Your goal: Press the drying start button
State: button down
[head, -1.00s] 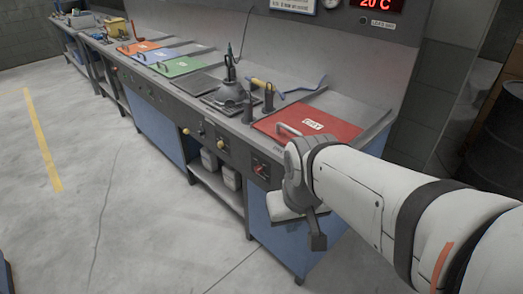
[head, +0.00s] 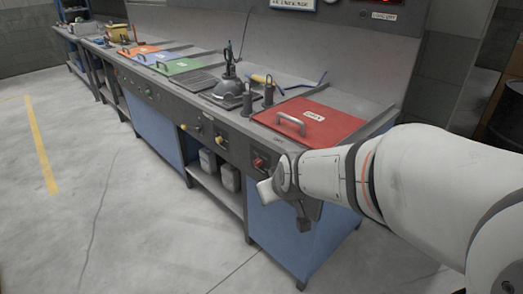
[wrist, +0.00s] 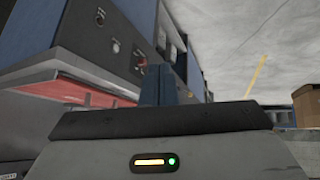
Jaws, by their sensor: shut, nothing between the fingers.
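A red button (head: 258,162) sits on a dark plate on the bench's front panel, below the red lid (head: 335,125). I cannot read any label that marks it as the drying start button. My arm reaches in from the right, and its end is just right of and below this red button, apart from it as far as I can tell. My gripper (wrist: 161,78) shows in the wrist view with its two dark fingers together and nothing between them. In that view a panel with small knobs (wrist: 115,45) is behind the fingers at upper left.
Yellow knobs (head: 220,141) sit further left on the front panel. Green (head: 187,66), blue and orange lids (head: 138,50) lie along the bench. Grey containers (head: 229,177) stand on the lower shelf. The floor (head: 100,210) at left is clear.

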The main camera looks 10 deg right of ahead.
jog(key=w+f+n+t+h+b, duration=0.3)
jog(key=w+f+t+b, duration=0.6)
jog(key=w+f+b, duration=0.7)
notch_tip(320, 180, down, 2)
jog(key=shift+w+a+f+n+h+b, duration=0.15)
jog(key=shift+w+a+n+h+b, duration=0.2)
jog(key=shift+w+n, duration=0.65)
jog(key=shift+w, duration=0.1)
jog(key=w+d, duration=0.5)
jog(key=d, duration=0.2)
jog(key=shift+w, duration=0.1)
